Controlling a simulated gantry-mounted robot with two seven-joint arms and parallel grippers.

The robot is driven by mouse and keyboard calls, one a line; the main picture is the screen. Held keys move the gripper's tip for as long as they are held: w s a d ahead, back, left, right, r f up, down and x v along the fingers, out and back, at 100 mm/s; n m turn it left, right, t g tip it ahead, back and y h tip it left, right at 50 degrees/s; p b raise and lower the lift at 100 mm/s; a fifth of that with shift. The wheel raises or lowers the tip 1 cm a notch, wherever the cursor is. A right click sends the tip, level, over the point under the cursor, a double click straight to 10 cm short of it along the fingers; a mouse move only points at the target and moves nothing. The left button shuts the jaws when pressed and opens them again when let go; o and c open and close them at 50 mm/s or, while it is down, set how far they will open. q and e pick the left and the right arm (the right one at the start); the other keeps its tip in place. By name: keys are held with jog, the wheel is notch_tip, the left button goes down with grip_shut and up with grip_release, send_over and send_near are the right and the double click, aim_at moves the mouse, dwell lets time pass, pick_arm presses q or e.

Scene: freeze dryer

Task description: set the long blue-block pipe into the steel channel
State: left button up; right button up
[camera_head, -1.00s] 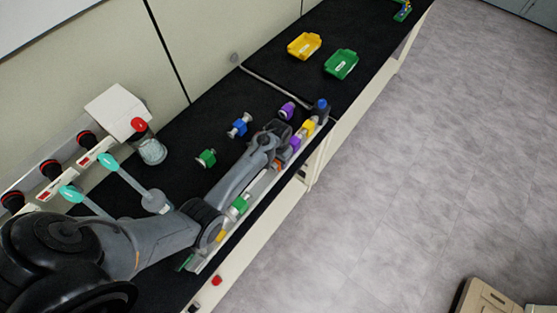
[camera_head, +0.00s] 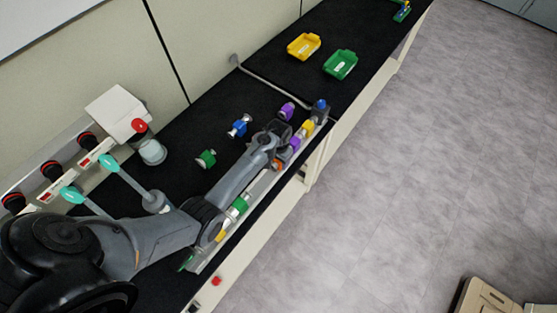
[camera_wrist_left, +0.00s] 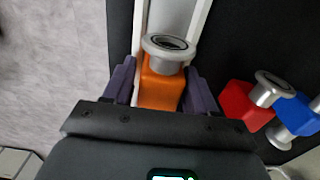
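The steel channel (camera_head: 262,186) runs along the table's front edge and holds pipes with coloured blocks. A blue-block pipe (camera_head: 239,126) with pale ends lies on the black mat behind it. Another blue block (camera_head: 320,106) is at the channel's far right end. I cannot tell which is the long one. My left gripper (camera_head: 284,139) is low over the channel. In the left wrist view its fingers (camera_wrist_left: 161,88) flank an orange block (camera_wrist_left: 161,86) with a steel flange, at the channel; whether they grip it is unclear. My right gripper is not in view.
A green-block pipe (camera_head: 206,159) and a purple-block piece (camera_head: 287,110) lie on the mat. A yellow bin (camera_head: 304,46) and a green bin (camera_head: 341,64) stand farther back. In the wrist view, a red block (camera_wrist_left: 243,106) and a blue block (camera_wrist_left: 292,113) lie right of the gripper.

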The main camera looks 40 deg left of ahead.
pick_arm(q)
jog(key=o, duration=0.3)
notch_tip(320, 180, up, 11)
jog(key=shift+f, duration=0.1)
dwell(0.6)
